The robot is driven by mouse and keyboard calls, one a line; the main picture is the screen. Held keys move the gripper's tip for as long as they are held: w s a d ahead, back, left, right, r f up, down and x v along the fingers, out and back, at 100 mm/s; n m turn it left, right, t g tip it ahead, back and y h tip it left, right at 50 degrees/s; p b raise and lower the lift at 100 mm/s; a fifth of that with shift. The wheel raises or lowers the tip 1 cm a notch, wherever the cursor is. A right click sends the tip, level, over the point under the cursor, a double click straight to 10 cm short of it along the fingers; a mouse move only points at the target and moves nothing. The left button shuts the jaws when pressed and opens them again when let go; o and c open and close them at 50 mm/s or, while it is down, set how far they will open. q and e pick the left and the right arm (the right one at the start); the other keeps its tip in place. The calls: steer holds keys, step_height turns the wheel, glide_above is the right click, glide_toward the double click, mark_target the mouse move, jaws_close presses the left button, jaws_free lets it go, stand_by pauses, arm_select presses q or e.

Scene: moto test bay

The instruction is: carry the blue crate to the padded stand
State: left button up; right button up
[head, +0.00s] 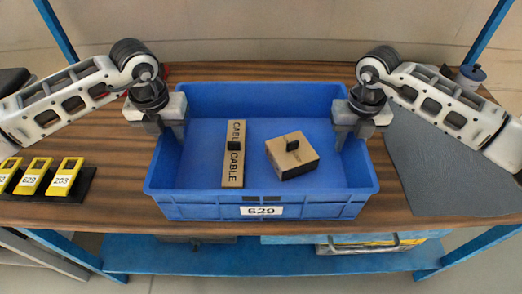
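The blue crate (330,190) stands on the wooden bench, with a label reading 629 on its front. Inside lie a long cardboard box marked CABLE (233,170) and a squarer cardboard box (292,160), each with a dark block on top. My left gripper (170,129) is at the crate's left side wall, with fingers on both sides of the rim. My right gripper (352,132) is at the right side wall in the same way. I cannot tell whether either is clamped on the rim. I see no clear padded stand.
A grey mat (440,170) covers the bench (110,170) to the right. Yellow numbered tags (63,177) sit in a black holder on the left. A dark blue-grey canister (471,77) is at the back right. Blue posts (57,30) rise at the back corners.

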arm_select(q)
steer(key=shift+f, duration=0.1)
arm_select(e)
steer(key=shift+f, duration=0.1)
arm_select(q)
jaws_close()
arm_select(e)
jaws_close()
arm_select(q)
steer(key=shift+w, duration=0.1)
arm_select(e)
steer(key=shift+w, duration=0.1)
stand_by(0.9)
